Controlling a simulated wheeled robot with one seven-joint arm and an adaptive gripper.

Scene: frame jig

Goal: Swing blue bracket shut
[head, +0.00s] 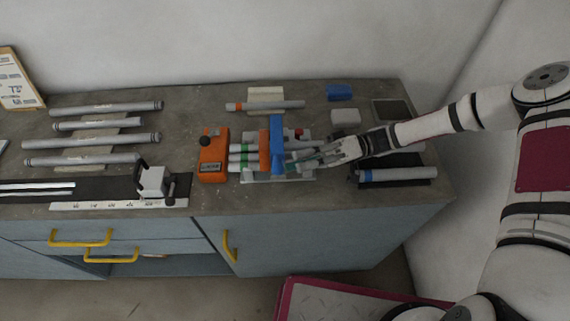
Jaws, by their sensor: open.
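The blue bracket (277,140) is on the jig in the middle of the bench and lies across the tubes there, from the back to the front of the jig. The jig's pale base (262,180) shows at the front. An orange bracket (265,150) is just left of the blue one. My gripper (308,158) is open and comes in from the right, close beside the blue bracket's right side. I cannot tell whether the fingers touch it. My gripper hides part of the jig's right side.
An orange block with a black knob (213,155) stands left of the jig. An orange-banded tube (265,105) lies behind it. A blue block (340,92) and a white block (345,116) are at the back right. A blue-banded tube (400,175) lies on a black mat at right.

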